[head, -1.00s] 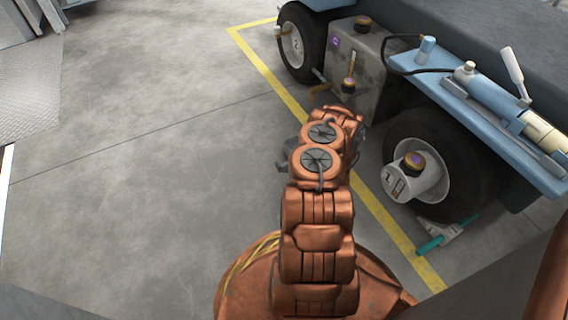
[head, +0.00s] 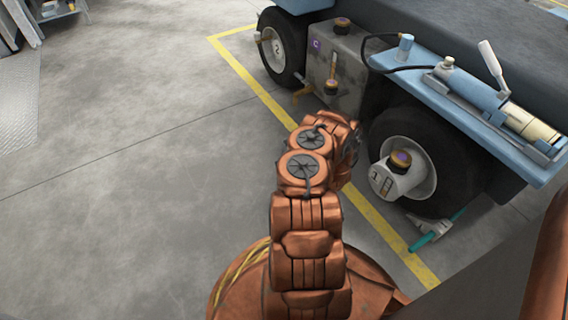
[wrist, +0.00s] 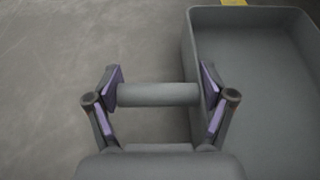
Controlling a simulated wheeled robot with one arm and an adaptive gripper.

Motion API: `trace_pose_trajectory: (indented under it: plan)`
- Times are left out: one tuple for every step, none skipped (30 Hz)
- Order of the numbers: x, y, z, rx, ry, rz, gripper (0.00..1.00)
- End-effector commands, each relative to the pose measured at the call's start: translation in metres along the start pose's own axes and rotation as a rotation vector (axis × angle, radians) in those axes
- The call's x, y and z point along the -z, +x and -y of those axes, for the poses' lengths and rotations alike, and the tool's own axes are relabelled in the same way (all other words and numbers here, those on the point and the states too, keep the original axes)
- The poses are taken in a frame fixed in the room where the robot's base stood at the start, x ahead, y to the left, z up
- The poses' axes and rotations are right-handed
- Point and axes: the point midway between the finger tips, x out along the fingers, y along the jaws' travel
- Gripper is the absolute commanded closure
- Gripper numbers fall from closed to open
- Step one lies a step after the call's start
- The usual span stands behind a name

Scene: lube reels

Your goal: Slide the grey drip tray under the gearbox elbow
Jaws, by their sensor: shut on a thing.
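In the wrist view, the grey drip tray (wrist: 255,14) fills the right side, with raised walls and an empty visible inside. My gripper (wrist: 160,90) has its purple-padded fingers at the two ends of the tray's round grey handle (wrist: 158,95), shut on it. The tray lies close to the concrete floor. In the head view, the gripper and tray are hidden behind my copper-coloured arm. A grey gearbox-like housing (head: 346,68) with a purple C label sits between the vehicle's wheels. A small yellowish fitting (head: 302,91) shows low at its left; I cannot tell whether this is the elbow.
The front wheel (head: 277,48) and the nearer wheel (head: 405,150), with its numbered hub, flank the housing. A teal-handled tool (head: 436,231) lies by the nearer wheel. A yellow floor line (head: 262,90) runs alongside the vehicle.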

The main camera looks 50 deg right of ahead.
Motion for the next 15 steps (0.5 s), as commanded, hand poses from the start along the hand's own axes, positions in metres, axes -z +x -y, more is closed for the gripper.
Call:
trace_pose_trajectory:
  plan:
    - [0.0,0.001,0.004,0.002,-0.003,0.002,0.88]
    - [0.0,0.001,0.006,0.001,-0.003,0.001,0.88]
    - [0.0,0.0,0.009,0.001,-0.003,0.001,0.88]
    - [0.0,0.0,0.011,0.002,-0.003,0.001,0.88]
    - [0.0,0.0,0.013,0.003,-0.003,0.001,0.88]
    - [0.001,0.0,0.016,0.003,-0.004,0.001,0.88]
    - [0.001,0.001,0.018,0.003,-0.004,0.001,0.88]
    - [0.0,0.001,0.02,0.002,-0.004,0.002,0.88]
    - [0.0,0.001,0.022,0.002,-0.004,0.002,0.88]
    - [0.0,0.001,0.025,0.003,-0.004,0.003,0.88]
    - [0.0,0.001,0.026,0.003,-0.004,0.003,0.88]
    - [0.0,0.001,0.029,0.003,-0.004,0.003,0.88]
    - [0.0,0.001,0.03,0.002,-0.004,0.003,0.88]
    - [0.0,0.001,0.032,0.002,-0.004,0.003,0.88]
    - [0.0,0.001,0.033,0.002,-0.003,0.003,0.88]
